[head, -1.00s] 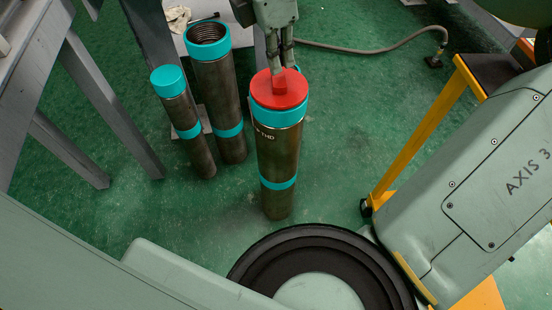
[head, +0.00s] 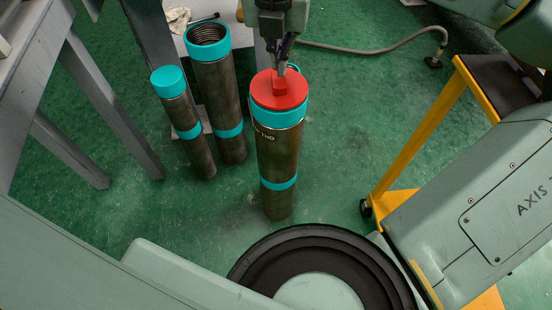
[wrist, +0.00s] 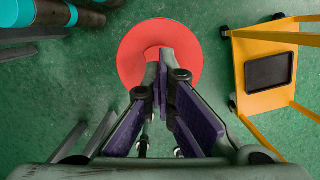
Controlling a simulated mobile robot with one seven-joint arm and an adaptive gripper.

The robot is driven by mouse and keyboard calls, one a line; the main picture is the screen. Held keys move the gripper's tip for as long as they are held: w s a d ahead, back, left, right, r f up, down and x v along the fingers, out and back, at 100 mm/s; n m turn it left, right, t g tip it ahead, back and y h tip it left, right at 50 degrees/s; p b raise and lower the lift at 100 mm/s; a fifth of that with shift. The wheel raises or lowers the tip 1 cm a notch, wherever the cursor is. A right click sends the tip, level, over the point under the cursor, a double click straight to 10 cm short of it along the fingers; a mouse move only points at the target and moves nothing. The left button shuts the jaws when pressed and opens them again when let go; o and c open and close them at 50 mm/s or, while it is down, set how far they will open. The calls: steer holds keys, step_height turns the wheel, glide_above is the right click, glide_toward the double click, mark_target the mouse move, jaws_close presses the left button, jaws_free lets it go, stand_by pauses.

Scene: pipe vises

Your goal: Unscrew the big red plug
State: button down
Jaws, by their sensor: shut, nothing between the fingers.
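The big red plug (head: 262,94) sits on the cyan collar of the upright steel pipe (head: 275,150). A raised red block (head: 280,86) stands on top of the plug. My gripper (head: 282,70) points down over the plug's far side, right by the block. Its fingers are together and hold nothing. The wrist view shows the round plug (wrist: 135,68) beyond the purple-padded fingers (wrist: 165,58), which meet near its right part and hide much of the block. I cannot tell whether the fingertips touch the plug.
Left of the plugged pipe stand an open, threaded pipe (head: 223,100) and a slimmer pipe with a cyan cap (head: 168,79). A grey bench frame (head: 100,95) is at the left. A yellow stand (head: 420,135) is at the right. Green floor between is clear.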

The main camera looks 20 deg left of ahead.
mark_target(286, 87)
steer(key=n+y, duration=0.1)
steer(key=n, duration=0.3)
steer(key=shift+r+n+p, duration=0.1)
steer(key=shift+n+p, duration=0.2)
steer(key=n+g, duration=0.1)
steer(key=n, duration=0.2)
steer(key=shift+n, duration=0.4)
steer(key=c, duration=2.4)
jaws_free()
steer(key=c, duration=1.9)
jaws_free()
steer(key=r, duration=0.4)
steer(key=s+d+r, duration=0.1)
steer(key=r, duration=0.2)
steer(key=d+r, duration=0.1)
steer(key=r, duration=0.3)
steer(key=shift+s+r, duration=0.2)
steer(key=shift+r, duration=0.15)
